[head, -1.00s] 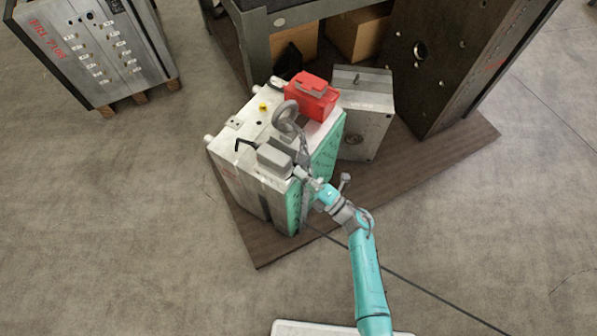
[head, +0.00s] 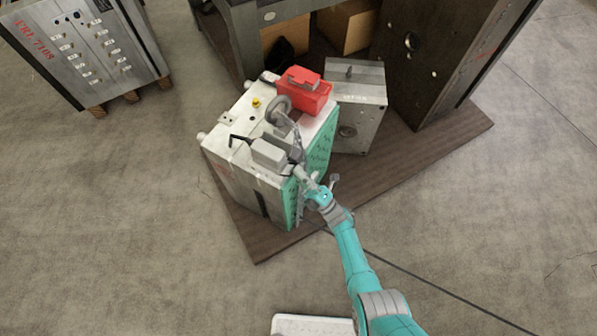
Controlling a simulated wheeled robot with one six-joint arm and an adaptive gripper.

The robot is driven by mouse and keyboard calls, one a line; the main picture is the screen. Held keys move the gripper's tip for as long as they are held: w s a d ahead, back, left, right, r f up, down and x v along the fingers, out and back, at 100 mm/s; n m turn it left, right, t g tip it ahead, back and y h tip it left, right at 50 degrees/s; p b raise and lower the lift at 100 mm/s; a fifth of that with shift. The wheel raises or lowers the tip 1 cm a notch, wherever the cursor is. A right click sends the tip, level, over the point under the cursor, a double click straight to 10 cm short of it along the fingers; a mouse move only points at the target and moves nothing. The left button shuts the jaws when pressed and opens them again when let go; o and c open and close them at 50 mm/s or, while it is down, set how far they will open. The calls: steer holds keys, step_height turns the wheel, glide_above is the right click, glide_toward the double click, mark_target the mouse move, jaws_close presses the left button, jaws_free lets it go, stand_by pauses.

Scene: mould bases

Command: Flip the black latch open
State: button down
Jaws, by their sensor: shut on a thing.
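A pale mould base (head: 221,153) with green side faces (head: 318,152) stands upright on the brown board. My gripper (head: 299,169) is at its top edge, at the corner next to the grey block (head: 268,154). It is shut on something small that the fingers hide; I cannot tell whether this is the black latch. A dark upright strip (head: 263,203) shows on the mould's front left face, and a thin black bent piece (head: 240,138) lies on its top. I cannot tell whether either is the latch.
A red box (head: 304,96), a grey ring (head: 279,108) and a yellow knob (head: 256,103) are on the mould's top. A smaller grey mould (head: 355,105) stands behind right, near a big dark plate (head: 440,60). Floor (head: 120,230) at the left is clear.

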steer(key=shift+f+t+y, duration=0.3)
steer(key=shift+t, duration=0.2)
stand_by(0.7)
steer(key=c, duration=1.2)
jaws_free()
steer(key=shift+s+d+f, duration=0.1)
steer(key=shift+d+f, duration=0.1)
steer(key=shift+d, duration=0.05)
steer(key=shift+s+d+f, duration=0.1)
steer(key=shift+s+d, duration=1.1)
steer(key=shift+d, duration=0.5)
steer(key=shift+s+d+f, duration=0.1)
steer(key=shift+s+d, duration=1.05)
steer(key=shift+d, duration=0.6)
steer(key=shift+s+d, duration=1.2)
steer(key=shift+d, duration=0.5)
